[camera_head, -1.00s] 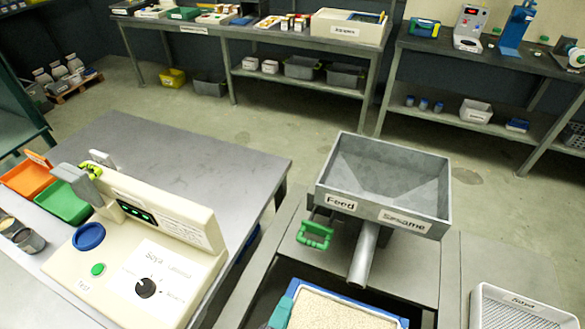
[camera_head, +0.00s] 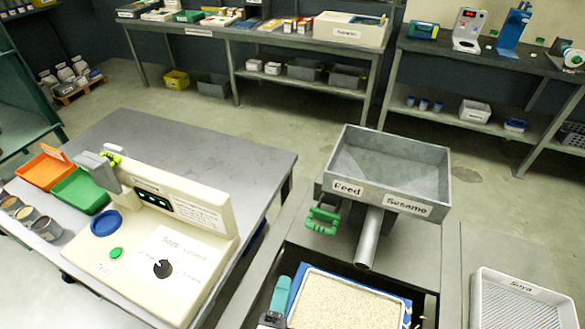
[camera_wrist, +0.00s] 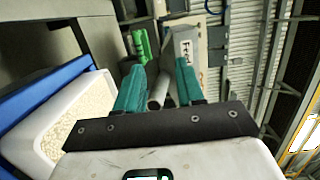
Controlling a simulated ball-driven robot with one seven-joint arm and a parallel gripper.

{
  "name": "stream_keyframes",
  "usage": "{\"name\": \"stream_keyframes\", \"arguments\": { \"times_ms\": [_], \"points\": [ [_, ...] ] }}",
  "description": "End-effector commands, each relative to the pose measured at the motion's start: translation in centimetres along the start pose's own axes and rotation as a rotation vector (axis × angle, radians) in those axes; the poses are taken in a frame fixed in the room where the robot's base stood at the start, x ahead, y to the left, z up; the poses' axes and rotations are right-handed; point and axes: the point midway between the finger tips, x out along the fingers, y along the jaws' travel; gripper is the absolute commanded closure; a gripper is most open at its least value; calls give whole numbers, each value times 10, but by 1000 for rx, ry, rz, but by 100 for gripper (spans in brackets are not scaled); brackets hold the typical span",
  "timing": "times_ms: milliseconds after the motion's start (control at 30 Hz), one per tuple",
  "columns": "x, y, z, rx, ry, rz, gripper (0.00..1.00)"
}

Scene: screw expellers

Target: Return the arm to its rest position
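My gripper (camera_wrist: 162,72) shows in the wrist view as two teal fingers on a dark bracket. The fingers are apart with nothing between them. A grey spout and a green handle show beyond them. In the head view one teal finger of my gripper (camera_head: 281,294) shows at the bottom edge, beside the left side of a blue-edged tray (camera_head: 408,300) of pale seeds. The rest of my arm is out of the head view.
The feed hopper (camera_head: 430,160) with its spout (camera_head: 370,240) and green handle (camera_head: 323,219) stands behind the tray. A cream tester (camera_head: 100,255) is on the left table. A white Soya crate (camera_head: 555,298) is at the right. Shelves line the back.

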Motion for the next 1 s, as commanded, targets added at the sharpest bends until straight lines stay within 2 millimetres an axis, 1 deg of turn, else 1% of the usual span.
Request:
{"name": "stream_keyframes", "arguments": {
  "times_ms": [100,267,400,500,567,667,767,867,967,1000],
  "points": [
    [11,-17,1,-22,-64,-73,62],
    [25,-46,5,-86,-190,-197,62],
    [33,-72,8,-210,-349,-322,62],
    [33,-81,10,-334,-473,-385,62],
    [32,-82,9,-417,-546,-407,62],
    [29,-75,4,-566,-664,-413,62],
    [25,-59,-8,-725,-777,-380,62],
    [19,-37,-29,-884,-885,-304,62],
    [12,-11,-60,-1035,-980,-186,62],
    [8,0,-74,-1093,-1017,-127,62]
  ]
}}
